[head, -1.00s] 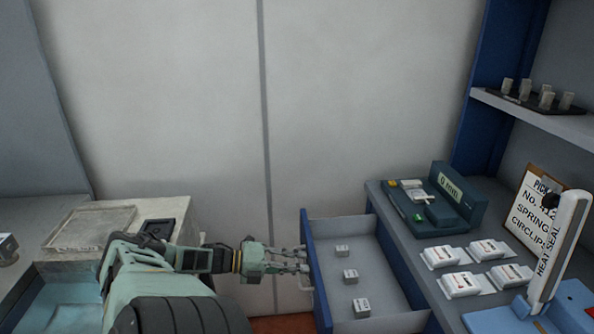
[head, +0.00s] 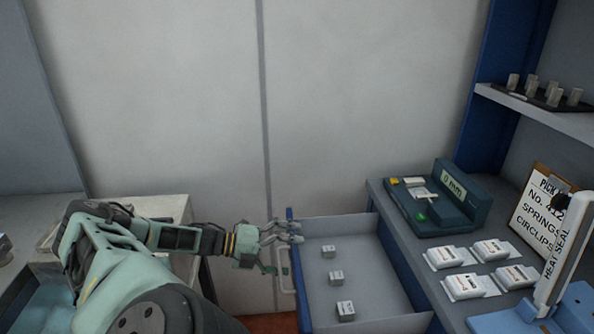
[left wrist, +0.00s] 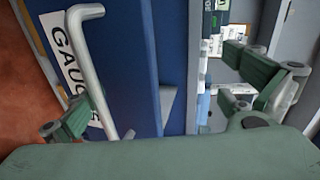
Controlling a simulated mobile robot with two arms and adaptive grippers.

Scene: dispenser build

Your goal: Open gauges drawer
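The gauges drawer (head: 385,318) is pulled out to the left from under the right-hand counter. Three small grey marked blocks lie in it. In the left wrist view its blue front (left wrist: 132,50) carries a white label reading "GAUG…" and a pale bar handle (left wrist: 88,60). My left gripper (head: 277,247) is at the drawer front, its fingers spread wide. In the left wrist view one finger is beside the lower part of the handle and the other is on the drawer's inner side; contact cannot be told. My right gripper is not in view.
On the right counter stand a dark green gauge device (head: 430,205), several white packs (head: 465,286) and a blue heat sealer (head: 560,250). A clipboard (head: 540,210) leans behind. A shelf (head: 540,112) holds small grey parts. A pale cabinet (head: 170,208) stands left.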

